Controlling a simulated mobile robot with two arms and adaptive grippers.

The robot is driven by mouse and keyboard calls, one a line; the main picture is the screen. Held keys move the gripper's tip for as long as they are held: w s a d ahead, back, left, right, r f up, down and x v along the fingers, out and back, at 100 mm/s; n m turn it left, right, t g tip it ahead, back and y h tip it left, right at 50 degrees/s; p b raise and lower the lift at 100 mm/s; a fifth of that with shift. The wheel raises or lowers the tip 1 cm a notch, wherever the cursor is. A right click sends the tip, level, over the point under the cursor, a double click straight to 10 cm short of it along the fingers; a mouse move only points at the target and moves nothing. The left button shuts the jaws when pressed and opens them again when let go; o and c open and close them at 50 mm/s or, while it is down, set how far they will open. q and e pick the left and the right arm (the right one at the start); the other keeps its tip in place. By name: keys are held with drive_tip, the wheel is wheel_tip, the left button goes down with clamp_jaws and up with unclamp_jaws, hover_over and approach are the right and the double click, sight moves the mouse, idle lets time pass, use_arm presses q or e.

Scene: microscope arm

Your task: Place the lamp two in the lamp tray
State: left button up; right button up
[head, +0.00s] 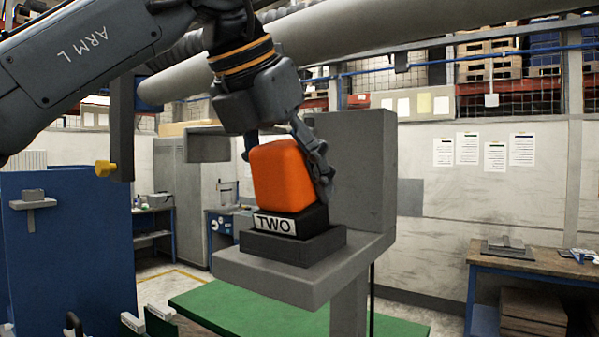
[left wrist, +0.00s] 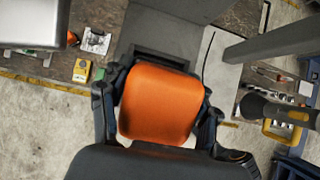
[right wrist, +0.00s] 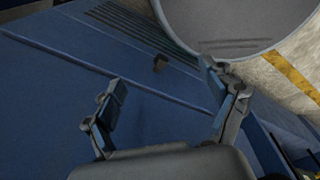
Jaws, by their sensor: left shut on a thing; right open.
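Lamp two (head: 280,178) has an orange rounded top and a black base with a white label reading "TWO". It also shows in the left wrist view (left wrist: 160,103). My left gripper (head: 289,165) is shut on the orange top from above, one finger on each side. The black base leans slightly at a dark open-topped tray (head: 292,247) on a grey bracket shelf. The tray's front wall hides the base's lower edge, so I cannot tell whether it touches the tray floor. My right gripper (right wrist: 165,85) is open and empty, seen only in the right wrist view.
The grey bracket (head: 365,170) rises as an upright plate behind and right of the lamp. A green surface (head: 250,312) lies below. A wooden workbench (head: 535,258) is at right.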

use_arm(q)
drive_tip(key=w+d+r+g+y+p, duration=0.1)
drive_tip(key=g+p, duration=0.1)
drive_tip(key=p, duration=0.2)
drive_tip(key=shift+w, duration=0.1)
drive_tip(key=shift+f+y, duration=0.3)
drive_tip(key=shift+f, duration=0.6)
drive_tip(key=shift+a+f, duration=0.1)
drive_tip(key=shift+f, duration=0.2)
use_arm(e)
wheel_tip(320, 180, up, 5)
drive_tip(key=shift+a+r, duration=0.1)
drive_tip(key=shift+a, duration=0.05)
use_arm(q)
drive_tip(key=o, duration=1.4)
